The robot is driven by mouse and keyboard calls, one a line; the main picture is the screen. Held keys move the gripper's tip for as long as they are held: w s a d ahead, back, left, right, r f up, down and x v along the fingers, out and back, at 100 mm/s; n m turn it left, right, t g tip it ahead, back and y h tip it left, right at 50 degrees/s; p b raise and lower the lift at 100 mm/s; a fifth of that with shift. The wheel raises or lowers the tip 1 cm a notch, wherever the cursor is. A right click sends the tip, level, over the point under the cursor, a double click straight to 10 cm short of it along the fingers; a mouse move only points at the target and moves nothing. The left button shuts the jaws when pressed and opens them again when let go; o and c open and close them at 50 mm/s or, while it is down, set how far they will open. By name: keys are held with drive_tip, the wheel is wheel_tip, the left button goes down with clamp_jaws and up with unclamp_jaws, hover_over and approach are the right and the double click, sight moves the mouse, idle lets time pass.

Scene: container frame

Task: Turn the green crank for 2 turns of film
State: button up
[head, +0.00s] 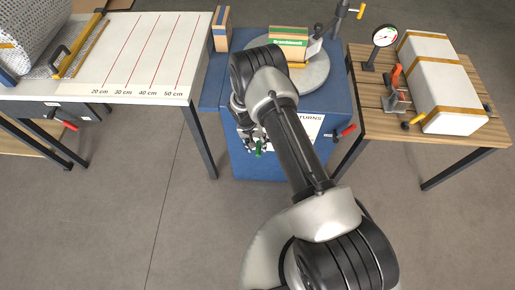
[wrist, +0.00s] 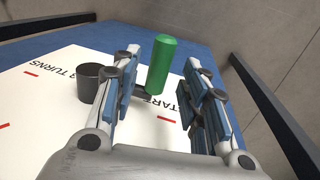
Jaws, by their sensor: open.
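The green crank handle (wrist: 161,64) stands up between the open fingers of my gripper (wrist: 164,62) in the wrist view. The crank sits over a white dial sheet (wrist: 50,115) with red marks and the words TURNS and START. In the head view the green handle (head: 258,150) shows small beside my gripper (head: 253,146), at the front of the blue cabinet (head: 240,168). My arm hides much of the crank there.
A round grey turntable (head: 316,75) with a box (head: 289,37) is on the blue cabinet. A red-handled lever (head: 345,131) sticks out at its right. A ruled white table (head: 140,60) is left; a wooden table (head: 362,120) with a white box (head: 450,95) is right.

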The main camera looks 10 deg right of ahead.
drive_tip(key=shift+d+f, duration=0.25)
drive_tip(key=shift+f, duration=0.85)
drive_tip(key=shift+c, duration=0.5)
clamp_jaws()
